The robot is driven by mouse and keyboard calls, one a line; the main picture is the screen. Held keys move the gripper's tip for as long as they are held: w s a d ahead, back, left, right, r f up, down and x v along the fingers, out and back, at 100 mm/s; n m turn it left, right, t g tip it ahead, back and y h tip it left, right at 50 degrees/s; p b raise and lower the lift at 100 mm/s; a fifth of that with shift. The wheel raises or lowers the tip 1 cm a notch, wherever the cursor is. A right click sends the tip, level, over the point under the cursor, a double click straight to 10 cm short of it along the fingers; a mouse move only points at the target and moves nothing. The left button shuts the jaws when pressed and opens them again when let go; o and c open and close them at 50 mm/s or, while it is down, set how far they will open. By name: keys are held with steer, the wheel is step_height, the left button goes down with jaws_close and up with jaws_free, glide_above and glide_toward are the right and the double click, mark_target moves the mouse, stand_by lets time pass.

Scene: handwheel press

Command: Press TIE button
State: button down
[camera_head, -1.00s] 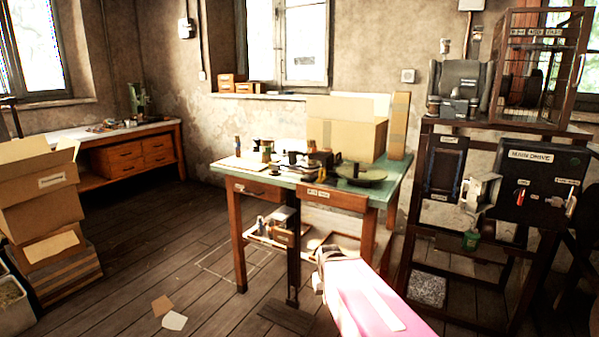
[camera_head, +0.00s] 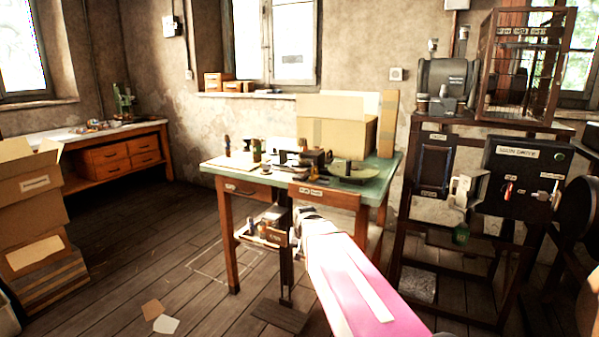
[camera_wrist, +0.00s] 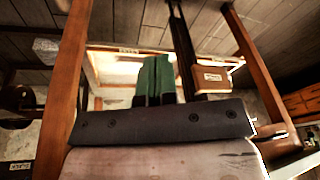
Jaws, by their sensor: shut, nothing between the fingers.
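A black panel (camera_head: 520,178) on the dark stand at the right has a label reading roughly MAIN DRIVE, a small green round button (camera_head: 559,156), and red and silver levers. I cannot make out a TIE label on any button. My gripper (camera_head: 302,213) is at the end of my pink and white arm, in front of the green-topped table and well left of the panel. In the wrist view my gripper's green fingers (camera_wrist: 153,78) are together and empty, with table legs around them in the picture.
The green-topped table (camera_head: 375,190) holds a press-like device and a cardboard box (camera_head: 335,130). The dark stand (camera_head: 408,235) is to its right, with a wire cage (camera_head: 525,60) on top. Stacked boxes (camera_head: 30,220) stand at the left. Floor (camera_head: 190,225) is open between.

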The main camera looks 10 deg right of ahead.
steer(key=w+a+r+m+t, duration=0.1)
steer(key=w+a+r+t, duration=0.15)
steer(key=w+r, duration=0.75)
step_height(320, 180, up, 27)
steer(key=m+t, duration=0.4)
steer(key=m, duration=0.2)
glide_above(302, 170)
steer(key=shift+f, duration=0.1)
steer(key=shift+f, duration=4.45)
steer(key=shift+f, duration=0.1)
steer(key=shift+f, duration=0.3)
